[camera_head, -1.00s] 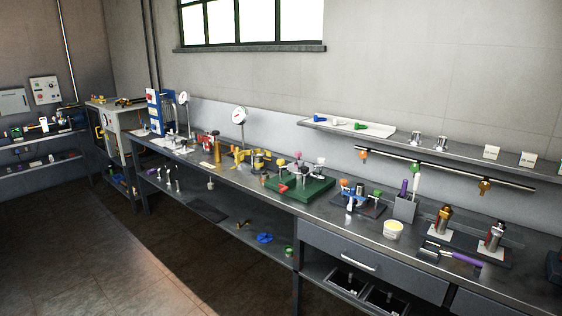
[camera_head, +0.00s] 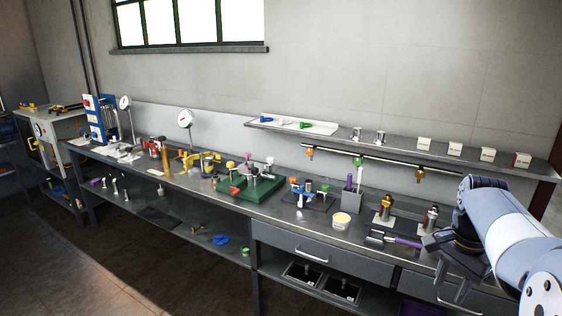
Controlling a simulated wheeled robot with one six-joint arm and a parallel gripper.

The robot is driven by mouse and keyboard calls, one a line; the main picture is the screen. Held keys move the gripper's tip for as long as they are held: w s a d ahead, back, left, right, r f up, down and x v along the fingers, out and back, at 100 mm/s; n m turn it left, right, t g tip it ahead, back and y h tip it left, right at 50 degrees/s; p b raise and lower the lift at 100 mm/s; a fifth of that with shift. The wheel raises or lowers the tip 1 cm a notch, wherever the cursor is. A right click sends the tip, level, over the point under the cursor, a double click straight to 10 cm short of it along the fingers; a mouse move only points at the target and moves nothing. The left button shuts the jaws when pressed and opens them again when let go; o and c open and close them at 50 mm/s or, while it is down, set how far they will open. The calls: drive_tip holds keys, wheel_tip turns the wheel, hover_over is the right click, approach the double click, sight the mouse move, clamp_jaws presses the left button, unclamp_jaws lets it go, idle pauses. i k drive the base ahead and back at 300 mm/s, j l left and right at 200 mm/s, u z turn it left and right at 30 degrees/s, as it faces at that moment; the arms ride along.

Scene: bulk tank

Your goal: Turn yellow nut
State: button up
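A green block (camera_head: 262,188) on the workbench carries several small valve-like fittings with coloured tops. One top at its back left looks yellow (camera_head: 247,156); others look pink, red and pale. A yellow clamp-like fixture (camera_head: 188,162) stands left of the block. At this size I cannot tell which yellow part is the nut. My arm enters at the lower right, and my gripper (camera_head: 447,250) is its dark end in front of the bench's right part, well away from the green block. Its fingers are too dark and small to read as open or shut.
A purple-handled tool (camera_head: 405,241), a pale yellow tub (camera_head: 341,221) and two metal fittings on white plates lie between my gripper and the block. A grey holder (camera_head: 350,203) stands behind. A shelf (camera_head: 340,140) and hook rail run above. The floor in front is clear.

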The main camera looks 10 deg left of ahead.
sight(229, 164)
drive_tip(key=i+j+u, duration=0.55)
drive_tip(key=i, duration=0.25)
drive_tip(key=i+j+u, duration=0.25)
drive_tip(key=i, duration=0.2)
drive_tip(key=i+j, duration=0.15)
drive_tip(key=i, duration=0.7)
drive_tip(key=i+j+u, duration=0.1)
drive_tip(key=i, duration=0.7)
drive_tip(key=j, duration=0.1)
